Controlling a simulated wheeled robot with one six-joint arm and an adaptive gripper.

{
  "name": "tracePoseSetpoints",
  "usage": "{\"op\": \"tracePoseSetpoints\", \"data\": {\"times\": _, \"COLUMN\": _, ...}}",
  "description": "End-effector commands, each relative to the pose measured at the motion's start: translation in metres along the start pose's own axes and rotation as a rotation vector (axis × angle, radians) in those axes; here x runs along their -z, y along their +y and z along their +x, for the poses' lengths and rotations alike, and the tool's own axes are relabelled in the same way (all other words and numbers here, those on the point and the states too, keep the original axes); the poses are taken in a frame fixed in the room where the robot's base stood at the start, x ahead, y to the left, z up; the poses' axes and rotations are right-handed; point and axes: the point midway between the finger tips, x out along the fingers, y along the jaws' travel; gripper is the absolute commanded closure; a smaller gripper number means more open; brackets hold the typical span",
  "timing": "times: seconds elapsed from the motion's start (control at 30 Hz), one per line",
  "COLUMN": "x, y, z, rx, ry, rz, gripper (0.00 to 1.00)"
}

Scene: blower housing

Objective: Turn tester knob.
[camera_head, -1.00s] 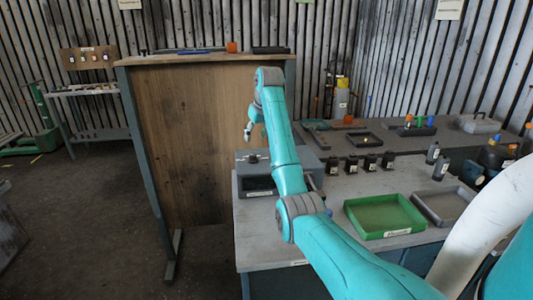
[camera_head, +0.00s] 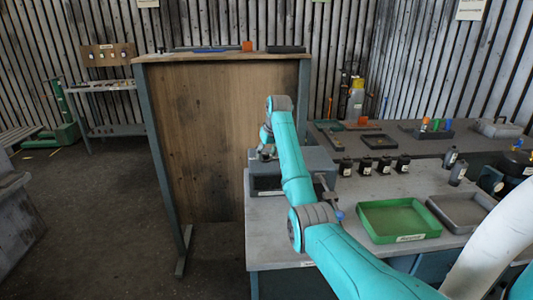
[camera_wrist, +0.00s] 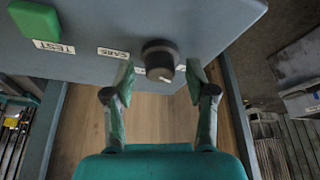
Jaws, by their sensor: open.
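The tester (camera_head: 322,164) is a grey box on the near bench, partly hidden behind my arm. In the wrist view its blue-grey face (camera_wrist: 100,25) fills the top, with a green button (camera_wrist: 38,20) beside a TEST label. The dark round tester knob (camera_wrist: 160,58) has a light pointer mark. My gripper (camera_wrist: 159,76) is open, with one green-padded fingertip on each side of the knob and a visible gap on both sides. In the head view my gripper (camera_head: 266,152) is low at the tester's left end, and the knob cannot be made out there.
A green tray (camera_head: 395,220) and a grey tray (camera_head: 462,210) lie on the bench right of my arm. Several small dark bottles (camera_head: 384,166) stand behind them. A tall wooden panel (camera_head: 205,150) rises left of the tester. The floor at left is open.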

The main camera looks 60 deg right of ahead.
Motion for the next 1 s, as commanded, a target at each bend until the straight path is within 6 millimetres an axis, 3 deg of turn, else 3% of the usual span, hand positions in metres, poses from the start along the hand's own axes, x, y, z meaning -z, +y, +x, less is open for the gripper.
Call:
{"op": "tracePoseSetpoints", "data": {"times": 0.2, "x": 0.0001, "y": 0.0, "z": 0.0001, "rx": 0.0, "ry": 0.0, "rz": 0.0, "gripper": 0.44}}
{"op": "tracePoseSetpoints", "data": {"times": 0.43, "x": 0.0001, "y": -0.0001, "z": -0.0001, "rx": 0.0, "ry": 0.0, "rz": 0.0, "gripper": 1.0}}
{"op": "tracePoseSetpoints", "data": {"times": 0.77, "x": 0.0001, "y": -0.0005, "z": 0.0, "rx": -0.013, "ry": 0.0, "rz": 0.029, "gripper": 1.0}}
{"op": "tracePoseSetpoints", "data": {"times": 1.0, "x": 0.0005, "y": -0.0021, "z": -0.0001, "rx": -0.062, "ry": 0.001, "rz": 0.147, "gripper": 1.0}}
